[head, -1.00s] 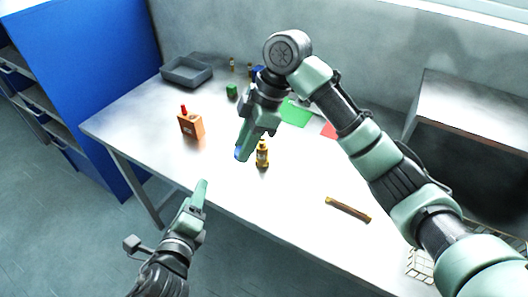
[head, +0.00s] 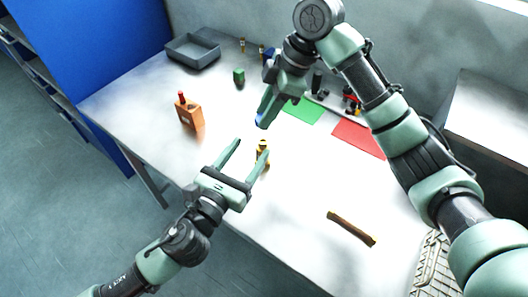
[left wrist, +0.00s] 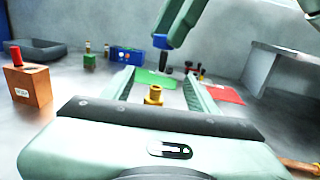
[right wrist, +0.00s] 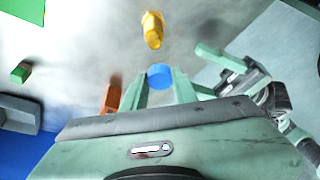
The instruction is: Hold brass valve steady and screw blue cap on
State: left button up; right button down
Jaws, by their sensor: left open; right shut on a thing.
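The brass valve (head: 262,148) stands upright on the table. In the left wrist view the valve (left wrist: 154,96) shows between my left fingers; I cannot tell whether it is within their reach. My left gripper (head: 252,148) is open beside the valve, its fingers pointing toward it. My right gripper (head: 265,121) is above and behind the valve, shut on the blue cap (right wrist: 160,76), which shows between its fingertips. The cap (left wrist: 160,41) hangs apart from the valve, above it in the left wrist view. The valve (right wrist: 153,30) also shows beyond the cap in the right wrist view.
An orange box with a red top (head: 189,112) stands left of the valve. A grey tray (head: 192,57) and a green block (head: 239,76) are at the back. Green (head: 302,110) and red mats (head: 358,138) lie right. A brown bar (head: 351,228) lies at the front right.

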aim_at(263, 144)
pick_arm(q)
jog(key=f, duration=0.8)
jog(key=shift+w, duration=0.25)
jog(key=shift+w+d+f, duration=0.15)
jog(key=shift+w, duration=0.05)
jog(key=x, duration=0.7)
grip_shut()
dwell(1.1)
